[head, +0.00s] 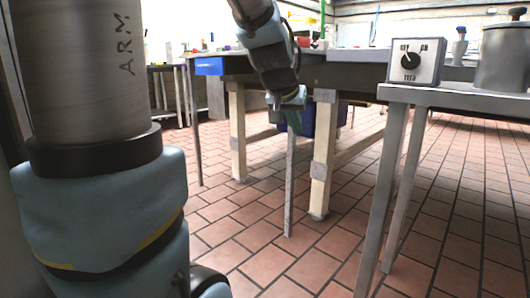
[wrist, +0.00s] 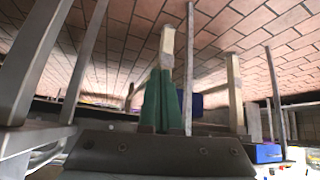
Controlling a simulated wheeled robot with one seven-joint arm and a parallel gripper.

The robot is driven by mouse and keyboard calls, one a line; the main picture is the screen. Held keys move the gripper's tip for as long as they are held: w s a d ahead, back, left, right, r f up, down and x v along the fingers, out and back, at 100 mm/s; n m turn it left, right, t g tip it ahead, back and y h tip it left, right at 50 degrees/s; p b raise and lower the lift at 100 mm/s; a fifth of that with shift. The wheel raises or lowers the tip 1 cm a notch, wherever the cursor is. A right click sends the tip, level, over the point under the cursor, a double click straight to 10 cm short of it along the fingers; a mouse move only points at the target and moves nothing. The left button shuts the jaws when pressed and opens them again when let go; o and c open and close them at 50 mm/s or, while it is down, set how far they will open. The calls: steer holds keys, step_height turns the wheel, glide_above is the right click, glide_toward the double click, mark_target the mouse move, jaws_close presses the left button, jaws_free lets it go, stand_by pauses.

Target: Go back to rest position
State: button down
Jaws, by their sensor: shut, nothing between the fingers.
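My gripper (head: 293,122) hangs at the end of my arm in the upper middle of the head view, in front of the workbench with cream legs. In the wrist view, which looks upside down, the green fingers of my gripper (wrist: 160,78) lie side by side with no gap that I can see. They are shut and hold nothing. The fingers appear over open floor and the bench legs, apart from any surface.
A metal table (head: 463,98) at the right carries a dial box (head: 427,73) and a metal pot (head: 503,62). The workbench (head: 340,74) stands behind my arm, with a dark blue bin (head: 308,119) beneath. The tiled floor (head: 270,255) in front is clear.

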steer(key=s+a+f+n+g+y+p, duration=0.4)
steer(key=s+a+f+g+p, duration=0.15)
steer(key=s+a+f, duration=0.85)
step_height(320, 180, up, 39)
steer(key=p, duration=3.6)
steer(key=shift+w+a+f, duration=0.15)
steer(key=shift+a+f, duration=0.05)
steer(key=c, duration=1.5)
jaws_free()
